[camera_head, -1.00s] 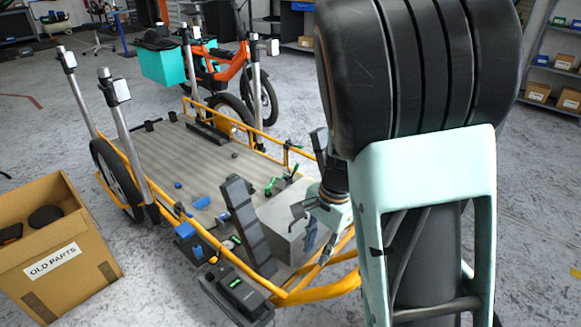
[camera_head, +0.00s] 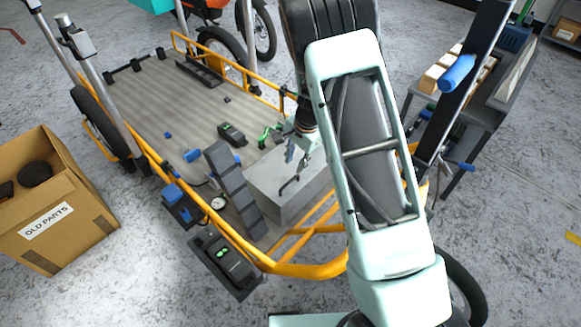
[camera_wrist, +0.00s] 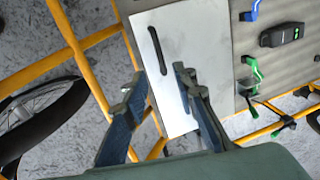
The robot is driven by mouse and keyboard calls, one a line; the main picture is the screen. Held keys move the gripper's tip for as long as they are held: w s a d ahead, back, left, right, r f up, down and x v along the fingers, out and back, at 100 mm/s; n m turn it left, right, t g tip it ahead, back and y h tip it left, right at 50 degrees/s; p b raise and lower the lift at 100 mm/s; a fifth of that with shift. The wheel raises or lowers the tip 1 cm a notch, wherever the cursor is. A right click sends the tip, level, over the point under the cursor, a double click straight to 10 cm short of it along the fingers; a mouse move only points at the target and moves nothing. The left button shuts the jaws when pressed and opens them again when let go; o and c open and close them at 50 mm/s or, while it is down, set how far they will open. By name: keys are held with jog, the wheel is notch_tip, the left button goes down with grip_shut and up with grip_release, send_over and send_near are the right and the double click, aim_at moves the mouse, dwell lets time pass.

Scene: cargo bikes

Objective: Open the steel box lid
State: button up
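The steel box (camera_head: 268,202) is a plain grey block at the near end of the cargo bed, and its lid looks closed. A long dark bar, seemingly the lid's handle (camera_wrist: 156,48), runs along its pale top in the wrist view. My gripper (camera_head: 297,155) is above the box top. In the wrist view my gripper (camera_wrist: 159,85) is open and empty, its two blue-grey fingers spread either side of the bar's near end. I cannot tell whether a finger touches the box.
A dark segmented strip (camera_head: 233,188) stands along the box's left side. Yellow frame rails (camera_head: 308,271) border the bed. A green-handled clamp (camera_head: 268,134) and a black device (camera_head: 231,134) lie beyond the box. An OLD PARTS carton (camera_head: 62,235) stands left; a workbench (camera_head: 480,113) is at right.

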aim_at(290, 181)
jog(key=f+b, duration=0.1)
jog(key=f, duration=0.2)
jog(key=w+a+f+b, duration=0.1)
jog(key=f, duration=0.3)
jog(key=f+b, duration=0.1)
jog(key=f, duration=0.2)
jog(key=shift+w+a+f, duration=0.2)
jog(key=shift+c, duration=0.3)
grip_shut()
